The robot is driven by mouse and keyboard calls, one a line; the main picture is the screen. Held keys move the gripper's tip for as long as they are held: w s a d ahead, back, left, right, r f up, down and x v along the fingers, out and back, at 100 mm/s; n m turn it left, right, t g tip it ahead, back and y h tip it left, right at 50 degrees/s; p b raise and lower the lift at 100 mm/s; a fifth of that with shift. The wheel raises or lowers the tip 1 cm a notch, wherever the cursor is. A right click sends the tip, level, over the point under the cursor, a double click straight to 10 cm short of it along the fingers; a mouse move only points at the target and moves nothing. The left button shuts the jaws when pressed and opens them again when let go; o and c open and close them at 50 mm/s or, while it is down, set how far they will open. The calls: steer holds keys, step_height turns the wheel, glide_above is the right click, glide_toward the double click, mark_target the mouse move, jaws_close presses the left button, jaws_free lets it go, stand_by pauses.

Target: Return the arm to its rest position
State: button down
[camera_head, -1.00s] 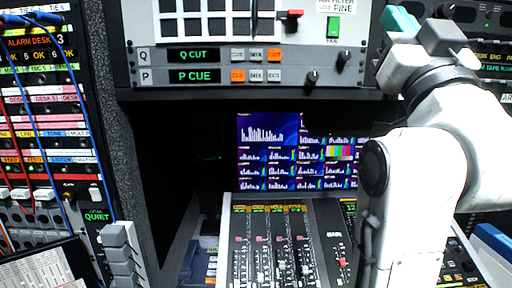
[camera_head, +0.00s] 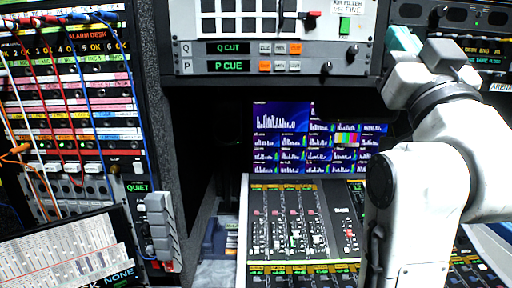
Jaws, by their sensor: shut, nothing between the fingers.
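My white arm stands at the right of the head view, bent at the elbow, with its upper part running up and left. At its end, past a dark ring, is my gripper (camera_head: 413,62), grey with a teal part at its tip. It is shut and empty. It is at the upper right, in front of the equipment panels in the picture. The fingertips are partly hidden by the gripper's own body, and I cannot tell its distance from the panels.
A mixing console (camera_head: 298,225) with faders sits below a monitor (camera_head: 281,137). A patch rack (camera_head: 70,110) with blue, red and orange cables stands at left. A tilted screen (camera_head: 68,255) is at lower left. A control panel (camera_head: 280,57) hangs above. A dark recess lies left of the monitor.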

step_height(320, 180, down, 21)
steer(key=w+d+g, duration=0.2)
steer(key=w+g, duration=0.1)
steer(key=g, duration=0.3)
steer(key=s+d+f+g, duration=0.1)
steer(key=s+f+g, duration=0.2)
steer(key=f, duration=0.8)
steer(key=s+d+f+g, duration=0.2)
steer(key=s+f+g, duration=0.1)
steer(key=f, duration=0.8)
steer(key=s+d+f+g, duration=0.1)
steer(key=s+f+g, duration=0.5)
steer(key=s+f, duration=0.6)
steer(key=s+d+f+g, duration=0.1)
steer(key=s+f+g, duration=0.5)
steer(key=s+f, duration=0.6)
steer(key=s, duration=0.7)
steer(key=shift+f+m, duration=0.3)
steer(key=shift+m, duration=0.1)
